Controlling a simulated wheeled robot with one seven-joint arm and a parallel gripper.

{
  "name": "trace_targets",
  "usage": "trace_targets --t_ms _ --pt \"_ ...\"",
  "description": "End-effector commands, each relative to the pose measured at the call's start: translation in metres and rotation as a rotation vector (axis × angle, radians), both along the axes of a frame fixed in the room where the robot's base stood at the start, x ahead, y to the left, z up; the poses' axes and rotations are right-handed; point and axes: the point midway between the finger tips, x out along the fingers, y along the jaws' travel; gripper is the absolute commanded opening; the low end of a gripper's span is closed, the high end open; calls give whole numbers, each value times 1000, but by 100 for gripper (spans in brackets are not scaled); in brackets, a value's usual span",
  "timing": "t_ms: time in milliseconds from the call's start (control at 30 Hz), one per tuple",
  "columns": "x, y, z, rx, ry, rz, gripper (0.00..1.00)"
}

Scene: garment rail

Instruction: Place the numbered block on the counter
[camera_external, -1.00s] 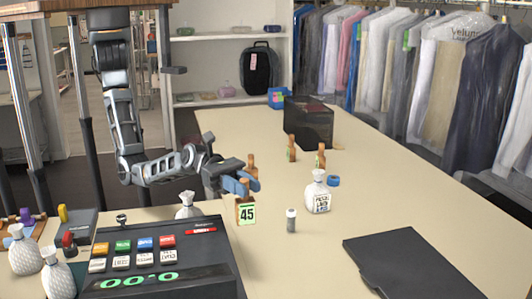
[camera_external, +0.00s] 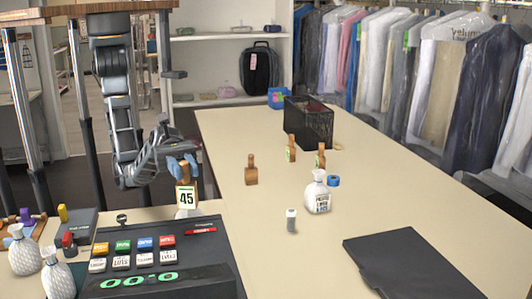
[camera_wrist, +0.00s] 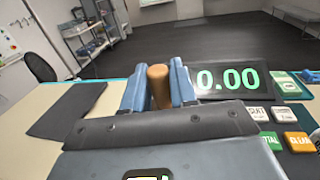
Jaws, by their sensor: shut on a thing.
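The numbered block (camera_external: 186,198) is a wooden piece with a light tag reading 45 and a round-topped wooden handle. My gripper (camera_external: 181,168) has blue fingers and is shut on its handle, left of the middle of the scene, behind the cash register. The block hangs upright below the fingers and hides most of a white bottle behind it. In the wrist view the handle (camera_wrist: 158,85) sits between the two blue fingers; the number is hidden there. The cream counter (camera_external: 260,215) extends to the right.
The black cash register (camera_external: 205,275) stands close in front. Similar wooden pieces (camera_external: 251,170) (camera_external: 291,149) (camera_external: 320,156), a labelled white bottle (camera_external: 317,195), a small vial (camera_external: 291,220) and a black mesh basket (camera_external: 309,122) stand on the counter. A dark flat board (camera_external: 410,265) lies front right.

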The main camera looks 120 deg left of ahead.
Motion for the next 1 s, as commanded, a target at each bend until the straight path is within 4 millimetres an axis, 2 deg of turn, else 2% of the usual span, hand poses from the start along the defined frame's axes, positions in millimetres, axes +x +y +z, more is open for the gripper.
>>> trace_targets --t_ms 300,400,500,600,800,1000 --pt "-141 -55 -11 0 1 -266 0" --pt "-183 -66 -12 -2 1 -343 0" --pt "-216 -72 -12 -2 3 -402 0" --pt "-242 -76 -11 -2 2 -449 0" --pt "-280 -79 -9 -2 2 -515 0" --pt "-277 -79 -35 -2 6 -511 0"
